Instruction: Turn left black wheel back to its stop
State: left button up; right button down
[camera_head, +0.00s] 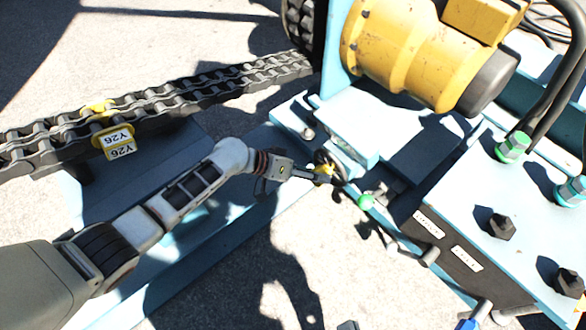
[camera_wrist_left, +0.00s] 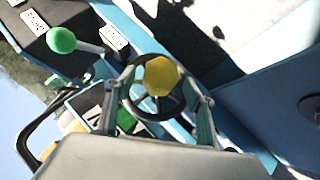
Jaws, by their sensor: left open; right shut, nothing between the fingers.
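The black wheel (camera_head: 326,158) is small, with a yellow hub, and sits beside the blue frame in the middle of the head view. It fills the middle of the left wrist view (camera_wrist_left: 153,114), with the yellow hub facing the camera. My left gripper (camera_head: 322,174) is at the wheel and hides part of it. In the left wrist view, its open fingers (camera_wrist_left: 160,78) stand one on each side of the wheel; I cannot tell whether they touch the rim. Only a small dark tip of my right gripper (camera_head: 347,325) appears at the bottom edge, clear of the wheel.
A lever with a green ball (camera_head: 365,202) stands close to the wheel. A black labelled panel (camera_head: 440,235) lies to the right, and a yellow motor (camera_head: 400,50) stands above. A heavy chain (camera_head: 190,95) with yellow tags runs at left. Open concrete lies below the wheel.

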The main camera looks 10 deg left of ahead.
pick_arm(q)
jog(key=v, duration=1)
jog(key=shift+f, duration=0.1)
